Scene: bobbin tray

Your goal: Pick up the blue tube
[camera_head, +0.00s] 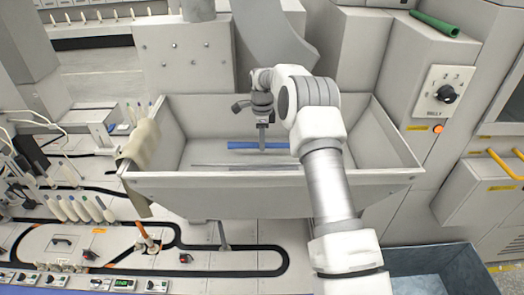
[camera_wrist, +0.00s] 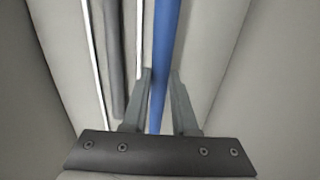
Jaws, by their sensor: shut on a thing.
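The blue tube (camera_head: 236,145) lies lengthwise in the bottom of the grey tray (camera_head: 275,182). It also shows in the wrist view (camera_wrist: 164,50), running between my fingers. My gripper (camera_head: 263,150) reaches straight down into the tray and is shut on the tube around its middle. In the wrist view the two fingers (camera_wrist: 160,80) stand on either side of the tube. Part of the tube is hidden behind the fingers and my arm.
Thin grey and white rods (camera_wrist: 115,60) lie beside the tube in the tray. A beige cloth (camera_head: 139,150) hangs over the tray's left wall. A green tube (camera_head: 435,23) lies on the machine at upper right. A blue-grey bin (camera_head: 440,272) stands at lower right.

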